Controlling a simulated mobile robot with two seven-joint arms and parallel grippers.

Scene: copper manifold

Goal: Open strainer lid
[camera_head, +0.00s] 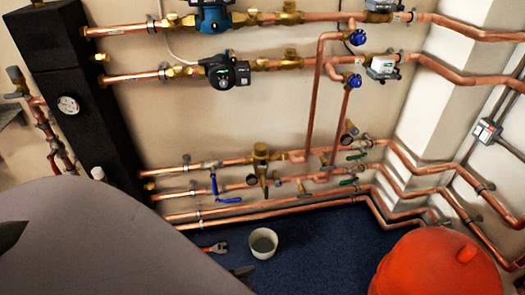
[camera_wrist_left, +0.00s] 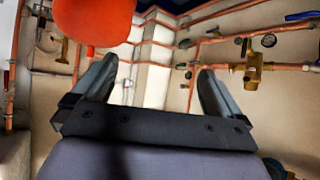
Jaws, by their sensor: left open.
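A brass valve body (camera_head: 262,160), which may be the strainer, sits on the upper of the low copper pipes in the head view. A small gauge and fittings are beside it. I cannot make out which part is its lid. A similar brass body (camera_wrist_left: 252,68) shows at the right in the left wrist view, outside the right finger. My left gripper (camera_wrist_left: 157,68) is open, its two dark fingers wide apart with nothing between them. A large grey part of my own arm covers the lower left of the head view. My right gripper is not in view.
A white bucket (camera_head: 263,243) and a red-handled wrench (camera_head: 214,248) are on the blue floor. A red tank (camera_head: 438,262) stands at the lower right. A blue-handled valve (camera_head: 222,188) hangs from the low pipes. A black column (camera_head: 72,90) stands at left.

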